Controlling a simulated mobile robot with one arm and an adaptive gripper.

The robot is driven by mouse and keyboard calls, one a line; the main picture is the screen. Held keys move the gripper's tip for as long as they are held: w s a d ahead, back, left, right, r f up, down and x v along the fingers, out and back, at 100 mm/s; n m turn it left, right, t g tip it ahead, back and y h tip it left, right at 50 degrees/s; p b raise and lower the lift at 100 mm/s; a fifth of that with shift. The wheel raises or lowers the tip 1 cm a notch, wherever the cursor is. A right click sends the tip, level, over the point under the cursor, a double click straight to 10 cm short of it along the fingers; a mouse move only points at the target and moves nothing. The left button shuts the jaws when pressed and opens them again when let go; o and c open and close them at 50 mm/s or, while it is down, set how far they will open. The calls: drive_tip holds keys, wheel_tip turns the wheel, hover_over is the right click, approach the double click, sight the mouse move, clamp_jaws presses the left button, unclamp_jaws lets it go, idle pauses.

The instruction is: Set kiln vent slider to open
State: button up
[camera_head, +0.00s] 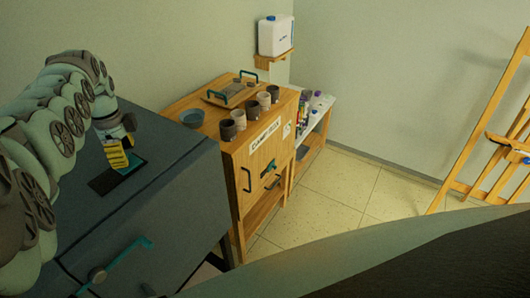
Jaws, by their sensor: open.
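The kiln (190,160) is a large dark grey box at the lower left. Whether the fingertips touch anything is unclear.
Right of the kiln stands a wooden damp box cabinet (262,160) with several cups, a blue bowl (193,118) and a handled tray (226,93) on top. A white container (276,38) sits on a wall shelf. An easel (480,130) stands far right; the tiled floor (350,190) between is clear.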

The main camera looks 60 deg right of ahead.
drive_tip(key=shift+r, duration=0.1)
wheel_tip(320, 180, up, 12)
idle(0.6)
idle(0.4)
